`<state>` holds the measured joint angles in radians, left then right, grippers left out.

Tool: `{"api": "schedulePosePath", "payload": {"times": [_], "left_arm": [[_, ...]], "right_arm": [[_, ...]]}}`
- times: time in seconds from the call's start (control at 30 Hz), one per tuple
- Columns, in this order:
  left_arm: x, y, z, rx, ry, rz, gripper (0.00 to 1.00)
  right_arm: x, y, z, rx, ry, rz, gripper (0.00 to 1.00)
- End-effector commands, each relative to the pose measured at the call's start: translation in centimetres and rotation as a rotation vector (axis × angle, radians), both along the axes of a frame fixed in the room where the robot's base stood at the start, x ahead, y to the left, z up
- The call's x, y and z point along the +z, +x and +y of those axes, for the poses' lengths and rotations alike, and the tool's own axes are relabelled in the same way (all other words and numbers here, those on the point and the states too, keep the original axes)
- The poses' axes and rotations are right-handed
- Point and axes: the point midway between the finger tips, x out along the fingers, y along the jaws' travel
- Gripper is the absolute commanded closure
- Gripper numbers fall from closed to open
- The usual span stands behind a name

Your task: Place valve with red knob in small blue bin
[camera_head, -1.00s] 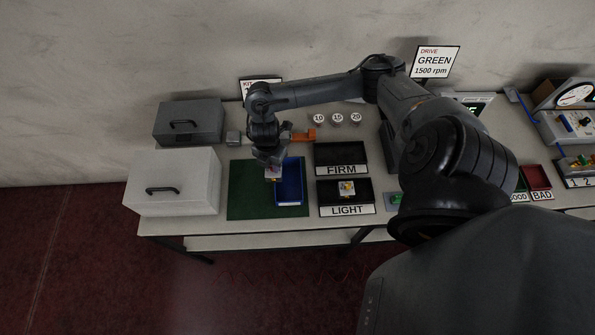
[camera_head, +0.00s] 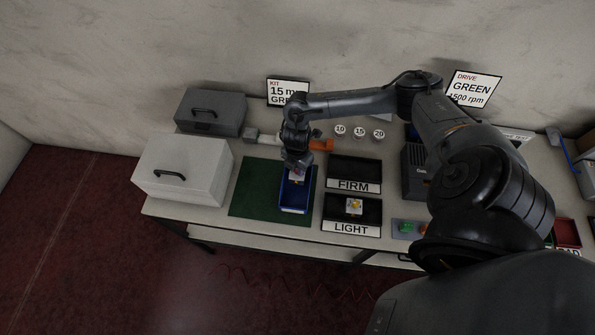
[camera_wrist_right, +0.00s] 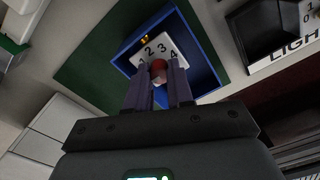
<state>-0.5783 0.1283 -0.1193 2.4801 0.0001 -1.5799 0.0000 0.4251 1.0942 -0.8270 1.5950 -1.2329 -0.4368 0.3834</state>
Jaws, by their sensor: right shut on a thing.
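My right gripper (camera_head: 298,166) is shut on the valve with the red knob above the small blue bin (camera_head: 294,201). In the right wrist view, the valve (camera_wrist_right: 163,48) has a white face marked 1 to 4 and a brass bit at one corner. Its red knob (camera_wrist_right: 159,68) sits between the fingertips of my right gripper (camera_wrist_right: 160,76). The blue bin (camera_wrist_right: 205,76) lies beneath and around the valve in that view. I cannot tell the gap between the valve and the bin floor. My left gripper is not in view.
The bin stands on a green mat (camera_head: 252,190). Black trays marked FIRM (camera_head: 354,170) and LIGHT (camera_head: 366,213) stand to the right; the LIGHT tray holds a small white part (camera_head: 353,206). A white box (camera_head: 185,165) and a grey box (camera_head: 211,112) stand left.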

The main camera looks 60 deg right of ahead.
Motion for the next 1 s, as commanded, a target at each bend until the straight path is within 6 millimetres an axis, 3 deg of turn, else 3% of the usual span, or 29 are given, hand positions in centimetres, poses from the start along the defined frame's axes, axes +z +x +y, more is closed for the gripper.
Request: {"api": "schedulePosePath", "payload": {"times": [0.23,0.67,0.7,0.8,0.83,1.0], "left_arm": [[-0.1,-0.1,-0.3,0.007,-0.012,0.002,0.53],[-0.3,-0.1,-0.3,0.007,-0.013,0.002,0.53],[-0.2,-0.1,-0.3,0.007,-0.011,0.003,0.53],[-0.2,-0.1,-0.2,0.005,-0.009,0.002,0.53],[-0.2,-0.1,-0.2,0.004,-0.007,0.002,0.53],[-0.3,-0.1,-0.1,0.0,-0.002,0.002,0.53]], "right_arm": [[-2.9,0.0,0.1,0.0,0.0,0.001,1.0],[-3.5,0.0,0.0,0.001,0.0,0.001,1.0],[-3.4,0.0,0.0,0.001,0.0,0.001,0.72],[-3.4,-0.1,0.0,0.001,0.0,0.001,0.57],[-3.4,-0.1,0.0,0.001,0.0,0.001,0.53],[-3.4,-0.1,0.0,0.001,0.0,0.001,0.53]]}}
